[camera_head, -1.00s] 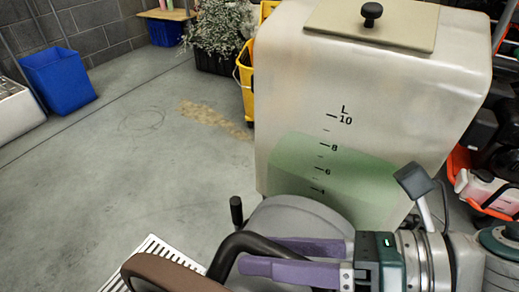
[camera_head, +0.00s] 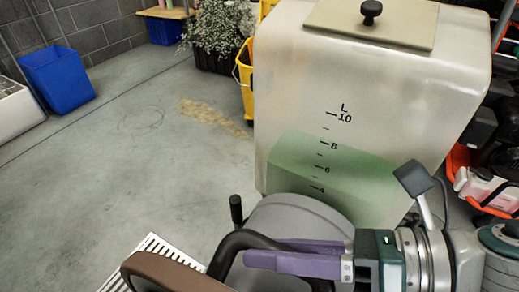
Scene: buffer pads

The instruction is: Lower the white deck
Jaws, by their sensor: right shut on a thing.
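A machine with a large off-white tank (camera_head: 300,80) stands in front of me. The tank has a litre scale and a green level showing through its lower part. No separate white deck can be made out below it. A grey rounded housing (camera_head: 300,215) sits in front of the tank, with a short black lever (camera_head: 236,210) upright at its left. A black curved bar (camera_head: 232,243) with a brown padded end (camera_head: 165,272) runs in front of the housing. My right gripper (camera_head: 250,253), with purple fingers, is shut on the black curved bar. My left gripper is out of view.
A white slatted grate (camera_head: 150,250) lies on the floor at the lower left. A yellow bucket (camera_head: 245,75) and a bushy plant (camera_head: 222,30) stand behind the tank's left side. A blue bin (camera_head: 58,78) is farther left. Open grey floor lies between.

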